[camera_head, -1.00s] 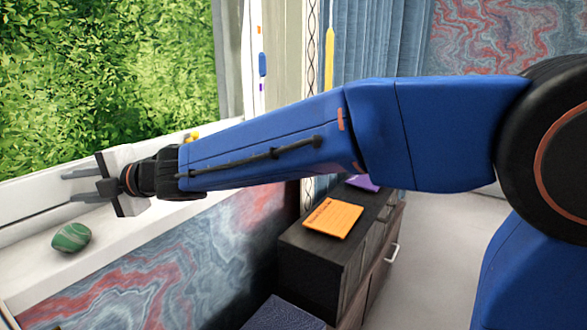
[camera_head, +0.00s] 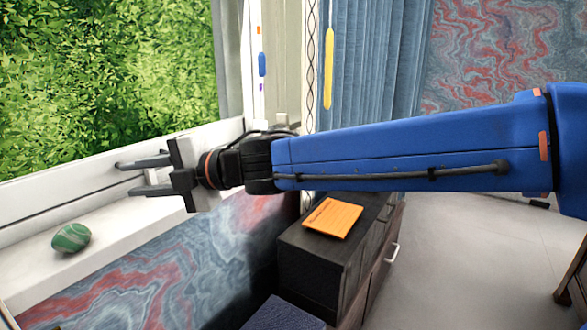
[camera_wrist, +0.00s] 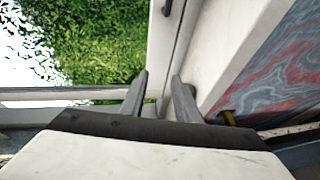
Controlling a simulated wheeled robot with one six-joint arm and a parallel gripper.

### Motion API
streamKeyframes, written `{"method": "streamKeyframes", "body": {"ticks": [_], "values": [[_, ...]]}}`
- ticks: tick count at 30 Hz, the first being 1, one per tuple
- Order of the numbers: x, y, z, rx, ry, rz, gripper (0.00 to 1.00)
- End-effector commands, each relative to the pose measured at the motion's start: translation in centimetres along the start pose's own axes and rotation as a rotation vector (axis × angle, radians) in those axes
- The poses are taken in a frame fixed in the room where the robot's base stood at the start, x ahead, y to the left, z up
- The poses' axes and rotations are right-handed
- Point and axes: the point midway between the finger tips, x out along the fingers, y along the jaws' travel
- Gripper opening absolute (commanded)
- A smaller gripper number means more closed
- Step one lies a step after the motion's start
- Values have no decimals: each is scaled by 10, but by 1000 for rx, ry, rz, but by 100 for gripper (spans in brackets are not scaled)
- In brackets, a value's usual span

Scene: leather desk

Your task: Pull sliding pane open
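The window pane (camera_head: 110,80) fills the upper left of the head view, with green leaves behind its glass. Its white lower frame (camera_head: 60,198) runs along the sill. In the wrist view the pane (camera_wrist: 90,50) is at the upper left. A small dark handle-like part (camera_wrist: 166,7) shows on the white frame (camera_wrist: 160,45) at the top edge. My gripper (camera_head: 127,178) is open, its two grey fingers spread and pointing left along the sill. In the wrist view my gripper (camera_wrist: 160,77) has nothing between its fingertips. I cannot tell whether a finger touches the frame.
A green striped stone (camera_head: 71,237) lies on the white sill (camera_head: 60,275), left of and below my gripper. A dark cabinet (camera_head: 310,260) with an orange card (camera_head: 332,218) stands below my arm. A blue curtain (camera_head: 375,60) hangs behind. A small yellow object (camera_wrist: 228,118) shows beside the right finger.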

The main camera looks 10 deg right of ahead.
Motion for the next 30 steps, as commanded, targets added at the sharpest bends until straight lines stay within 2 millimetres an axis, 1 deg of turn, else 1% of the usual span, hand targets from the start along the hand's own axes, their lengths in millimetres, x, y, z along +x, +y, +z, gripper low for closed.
{"method": "streamKeyframes", "body": {"ticks": [1,3,14,22,30], "values": [[-9,1,0,-1,-2,2,29],[-18,0,3,5,-9,2,29],[-49,2,52,121,-183,41,29],[-77,-1,85,209,-305,68,29],[-107,-8,115,298,-425,92,29]]}}
